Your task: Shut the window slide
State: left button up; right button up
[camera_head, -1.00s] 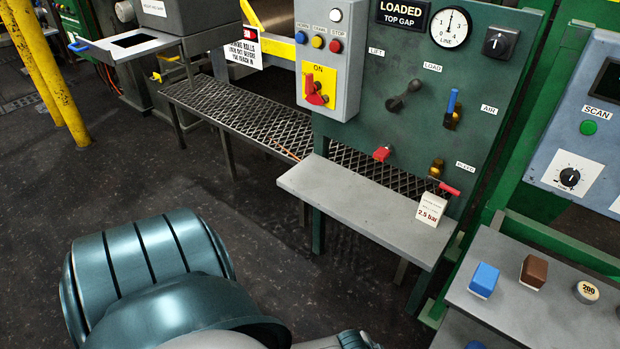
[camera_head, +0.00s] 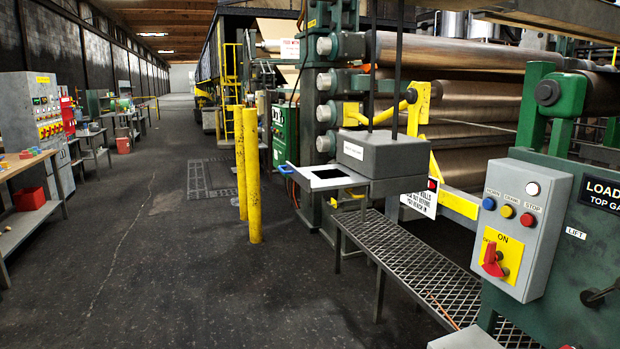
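The window slide (camera_head: 345,183) is a flat white plate with a dark rectangular opening and a blue handle (camera_head: 286,169) at its left end. It sticks out to the left from under the grey box (camera_head: 385,155), so it stands pulled out. The box is mounted beside the roll stand, above the walkway. Neither of my grippers is in view.
A mesh walkway (camera_head: 425,270) runs below the slide. Two yellow posts (camera_head: 250,175) stand left of it. A control box (camera_head: 520,225) with buttons and a red switch is at the right. The dark floor at left and centre is clear; benches line the far left.

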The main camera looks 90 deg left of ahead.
aim_at(328, 177)
jog(key=u, duration=0.45)
jog(key=i+l+u, duration=0.1)
jog(key=u, duration=0.75)
jog(key=l+u, duration=0.1)
jog(key=u, duration=0.35)
jog(key=l+u, duration=0.1)
jog(key=u, duration=0.3)
jog(key=l+u, duration=0.1)
jog(key=u, duration=0.35)
jog(key=l+u, duration=0.1)
jog(key=u, duration=0.35)
jog(key=i+z, duration=0.15)
jog(key=z, duration=0.2)
jog(key=i+j+z, duration=0.1)
jog(key=z, duration=0.2)
jog(key=i+j+z, duration=0.3)
jog(key=j, duration=0.3)
jog(key=i+j+z, duration=0.15)
jog(key=i+j, duration=0.15)
jog(key=j, duration=0.15)
jog(key=i+j, duration=0.15)
jog(key=j, duration=0.2)
jog(key=i+j, duration=0.15)
jog(key=j, duration=0.15)
jog(key=i+j, duration=0.15)
jog(key=j, duration=0.15)
jog(key=i+l, duration=0.1)
jog(key=z, duration=0.05)
